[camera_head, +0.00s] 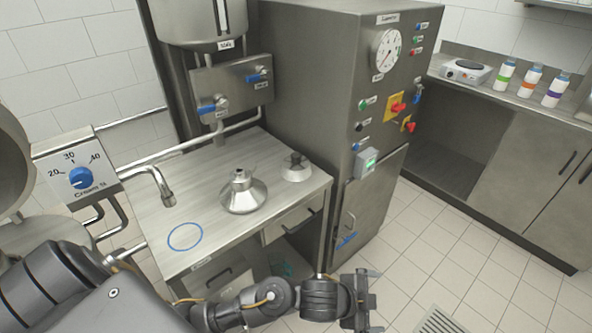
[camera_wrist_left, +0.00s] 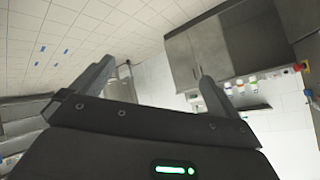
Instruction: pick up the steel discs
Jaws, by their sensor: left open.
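A wide steel cone-shaped piece with a disc-like base and a narrower top (camera_head: 243,195) stands on the worktop (camera_head: 215,240). A smaller steel piece with a round pale base and a dark top (camera_head: 296,168) stands behind it to the right. I cannot tell which parts are separate steel discs. My left gripper (camera_head: 372,300) is open and empty, in front of the worktop and to its right, over the tiled floor. In the left wrist view its two fingers (camera_wrist_left: 155,70) are spread apart with nothing between them. My right gripper is not in view.
A blue ring (camera_head: 185,237) is marked on the bare left part of the worktop, near a spout (camera_head: 163,185). A drawer (camera_head: 292,217) lies under the worktop. A tall steel cabinet (camera_head: 385,130) with knobs and a gauge stands to the right. Bottles (camera_head: 529,82) stand on the far counter.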

